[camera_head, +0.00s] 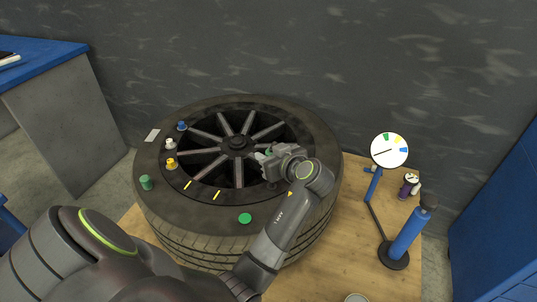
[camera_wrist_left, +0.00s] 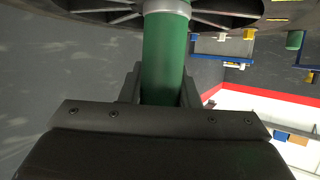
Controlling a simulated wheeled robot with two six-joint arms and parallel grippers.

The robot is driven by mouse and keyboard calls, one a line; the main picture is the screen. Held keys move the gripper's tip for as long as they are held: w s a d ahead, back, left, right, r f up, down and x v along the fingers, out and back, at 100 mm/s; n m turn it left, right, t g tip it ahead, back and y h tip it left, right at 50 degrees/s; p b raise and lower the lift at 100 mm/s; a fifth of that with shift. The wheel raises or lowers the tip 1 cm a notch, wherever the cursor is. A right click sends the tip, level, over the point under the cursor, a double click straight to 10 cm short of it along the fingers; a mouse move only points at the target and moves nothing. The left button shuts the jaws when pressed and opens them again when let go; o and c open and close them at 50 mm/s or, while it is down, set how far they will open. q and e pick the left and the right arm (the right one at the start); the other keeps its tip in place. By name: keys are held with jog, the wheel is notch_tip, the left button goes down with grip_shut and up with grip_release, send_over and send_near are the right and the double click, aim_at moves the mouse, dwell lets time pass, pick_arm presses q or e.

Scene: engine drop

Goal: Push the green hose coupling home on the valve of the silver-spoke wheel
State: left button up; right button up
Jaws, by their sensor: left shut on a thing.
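The wheel with silver spokes (camera_head: 207,134) lies flat in its black tyre on a wooden pallet or table top. My left gripper (camera_head: 264,157) is over the right part of the spokes, inside the rim. It is shut on the green hose coupling, which the left wrist view shows as a green cylinder (camera_wrist_left: 164,58) between the fingers (camera_wrist_left: 160,88). A silver collar (camera_wrist_left: 166,8) tops the coupling, close to the wheel's spokes in that view. The valve is hidden, and I cannot tell whether the coupling touches it. My right gripper is not in view.
Blue (camera_head: 182,126), white (camera_head: 171,144) and yellow (camera_head: 171,163) caps and a green cap (camera_head: 146,183) sit on the tyre's left side. A green disc (camera_head: 246,218) lies on its front. A dial gauge (camera_head: 389,150) and blue pump (camera_head: 408,235) stand at right.

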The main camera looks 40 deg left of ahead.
pick_arm(q)
jog(key=shift+f, duration=0.2)
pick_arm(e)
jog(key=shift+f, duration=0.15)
